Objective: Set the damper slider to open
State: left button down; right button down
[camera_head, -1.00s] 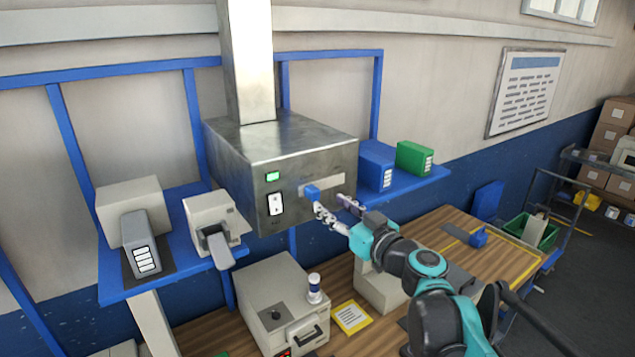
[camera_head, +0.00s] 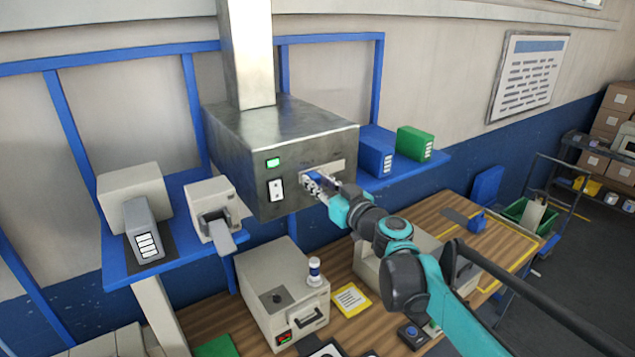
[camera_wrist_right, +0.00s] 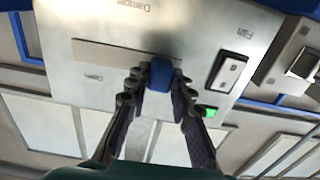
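The blue damper slider knob (camera_wrist_right: 161,75) stands at the right end of its pale track (camera_wrist_right: 105,54) in the wrist view, which is the left end in the head view. The track is on the front of a steel box (camera_head: 300,185); it also shows in the head view (camera_head: 334,167). My right gripper (camera_wrist_right: 161,86) has one finger on each side of the knob, its fingertips close against it. In the head view my right gripper (camera_head: 313,183) hides most of the knob. My left gripper is not in view.
A white fan switch (camera_head: 276,189) and a lit green indicator (camera_head: 273,162) are left of the slider. Blue (camera_head: 375,157) and green boxes (camera_head: 414,143) stand on the shelf to the right. A beige machine (camera_head: 283,295) is on the bench below.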

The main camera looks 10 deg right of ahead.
jog(key=w+d, duration=0.1)
jog(key=d, duration=0.2)
jog(key=w+d+b, duration=0.1)
jog(key=d, duration=0.1)
jog(key=w+d, duration=0.1)
jog(key=d, duration=0.2)
jog(key=shift+w+d, duration=0.2)
jog(key=shift+d, duration=0.1)
jog(key=shift+r, duration=0.15)
jog(key=c, duration=1.4)
grip_release()
jog(key=shift+c, duration=0.2)
jog(key=shift+o, duration=0.6)
jog(key=shift+w+d, duration=0.1)
jog(key=shift+d, duration=0.05)
jog(key=v, duration=1.2)
